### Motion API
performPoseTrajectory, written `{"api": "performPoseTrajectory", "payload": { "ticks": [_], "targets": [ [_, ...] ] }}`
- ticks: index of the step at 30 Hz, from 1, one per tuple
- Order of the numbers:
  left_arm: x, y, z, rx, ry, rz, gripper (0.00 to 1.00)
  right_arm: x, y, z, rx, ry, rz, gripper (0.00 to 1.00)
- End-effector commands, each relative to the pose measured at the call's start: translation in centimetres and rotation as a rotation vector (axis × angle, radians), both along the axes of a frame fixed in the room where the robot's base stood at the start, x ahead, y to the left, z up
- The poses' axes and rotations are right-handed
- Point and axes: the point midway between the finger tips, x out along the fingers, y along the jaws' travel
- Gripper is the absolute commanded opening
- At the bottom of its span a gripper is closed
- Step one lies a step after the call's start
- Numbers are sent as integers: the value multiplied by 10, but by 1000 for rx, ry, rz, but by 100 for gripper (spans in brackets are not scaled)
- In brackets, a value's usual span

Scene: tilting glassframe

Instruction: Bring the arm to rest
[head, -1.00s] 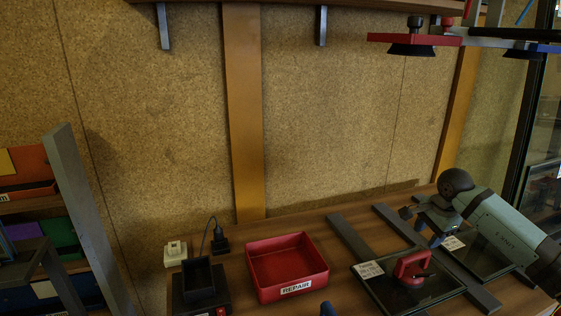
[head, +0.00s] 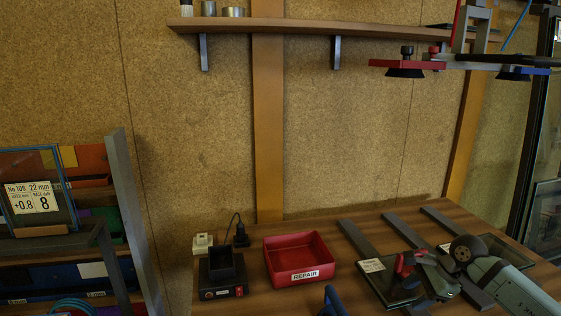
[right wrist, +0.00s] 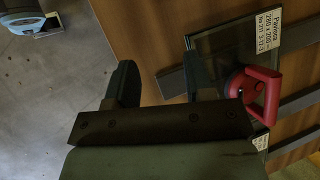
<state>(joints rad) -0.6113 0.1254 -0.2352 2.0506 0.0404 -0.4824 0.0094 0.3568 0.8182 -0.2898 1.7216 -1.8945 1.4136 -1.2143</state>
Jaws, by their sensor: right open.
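My right gripper (head: 430,273) is low over the right part of the bench, open and empty. It overlaps the red suction handle (head: 404,264) in the head view. In the right wrist view its two dark fingers (right wrist: 163,82) are spread apart. The red handle (right wrist: 262,92) is just right of the right finger there, not between the fingers; whether they touch is unclear. The handle sits on a labelled glass pane (head: 374,283), which lies across dark bars. My left gripper is not in view.
A red REPAIR tray (head: 302,276) and a black device (head: 222,272) stand left on the bench. A blue item (head: 333,303) shows at the bottom edge. A rack with panes (head: 40,200) is at far left. A suction-cup frame (head: 405,66) hangs at upper right.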

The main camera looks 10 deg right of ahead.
Motion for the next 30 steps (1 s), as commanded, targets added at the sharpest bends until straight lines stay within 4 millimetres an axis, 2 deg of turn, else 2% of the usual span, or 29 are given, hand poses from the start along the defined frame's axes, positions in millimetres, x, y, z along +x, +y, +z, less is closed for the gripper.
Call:
{"api": "performPoseTrajectory", "payload": {
  "ticks": [1,2,3,5,6,9,11,14,15,18,19,21,27,29,30],
  "targets": [
    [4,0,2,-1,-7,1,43,-9,34,-15,142,21,-30,48],
    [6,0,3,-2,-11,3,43,-14,53,-19,237,35,-58,48],
    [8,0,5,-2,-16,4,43,-23,81,-25,379,64,-105,48],
    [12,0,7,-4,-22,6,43,-38,123,-29,635,141,-209,48],
    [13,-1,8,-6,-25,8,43,-48,148,-28,816,210,-297,48],
    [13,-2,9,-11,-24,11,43,-68,186,-23,1246,434,-560,48],
    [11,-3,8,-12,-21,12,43,-77,195,-25,1487,599,-746,48],
    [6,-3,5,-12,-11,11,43,-94,196,-42,1848,922,-1101,48],
    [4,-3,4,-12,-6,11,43,-102,194,-54,1972,1059,-1253,48],
    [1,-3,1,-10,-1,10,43,-129,190,-93,2202,1391,-1623,48],
    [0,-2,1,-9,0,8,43,-139,190,-104,-2166,-1429,1663,48],
    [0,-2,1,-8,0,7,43,-162,192,-131,-1876,-1356,1582,48],
    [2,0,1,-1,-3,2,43,-230,213,-184,-1277,-1162,1380,48],
    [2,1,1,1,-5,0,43,-250,221,-195,-1130,-1106,1324,48],
    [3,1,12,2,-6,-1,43,-256,224,-187,-1085,-1089,1305,48]
  ]
}}
